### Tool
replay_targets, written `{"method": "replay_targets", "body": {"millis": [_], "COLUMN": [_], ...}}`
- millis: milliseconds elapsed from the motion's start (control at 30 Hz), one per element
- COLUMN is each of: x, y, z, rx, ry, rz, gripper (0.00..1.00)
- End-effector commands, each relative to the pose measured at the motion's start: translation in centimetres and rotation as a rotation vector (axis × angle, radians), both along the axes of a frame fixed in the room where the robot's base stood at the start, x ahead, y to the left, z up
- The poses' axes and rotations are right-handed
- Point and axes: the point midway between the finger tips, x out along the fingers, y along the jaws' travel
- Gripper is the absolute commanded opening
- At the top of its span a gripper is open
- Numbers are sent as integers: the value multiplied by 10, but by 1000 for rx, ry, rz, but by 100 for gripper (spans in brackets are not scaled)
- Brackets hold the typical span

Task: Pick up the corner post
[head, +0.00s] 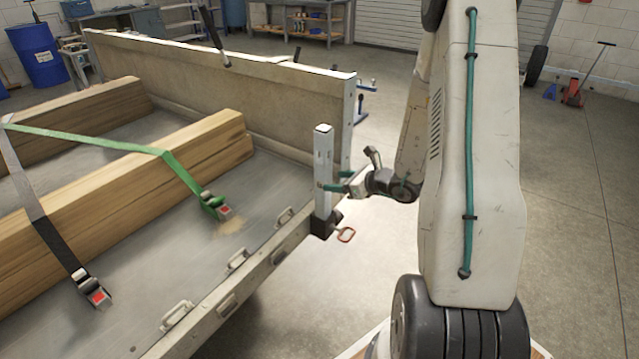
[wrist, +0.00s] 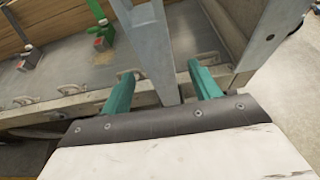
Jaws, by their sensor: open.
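The corner post (head: 323,170) is a short upright grey metal post at the near corner of the trailer bed in the head view. My gripper (head: 335,187) is at the post's mid-height, coming from the right. In the wrist view, the post (wrist: 150,50) stands between the two teal fingers of my gripper (wrist: 162,82). The fingers are open, with a visible gap between the post and the right finger.
The trailer's end board (head: 220,85) with its upright end stands just behind the post. Timber beams (head: 120,190) lie on the bed under a green strap (head: 100,140) and a grey strap (head: 28,190). Metal handles line the bed's edge.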

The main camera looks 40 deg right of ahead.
Motion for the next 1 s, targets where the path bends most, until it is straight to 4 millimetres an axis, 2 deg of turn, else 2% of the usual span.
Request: {"method": "replay_targets", "body": {"millis": [367, 600, 833, 867, 1000], "x": [32, 63, 66, 66, 66], "y": [14, 24, 25, 25, 25], "z": [-14, -28, -29, -29, -29], "rx": [-2, -2, -3, -3, -3], "ry": [-1, -1, -1, -1, -2], "rz": [8, 10, 8, 8, 8], "gripper": [62, 62, 62, 59, 20]}}
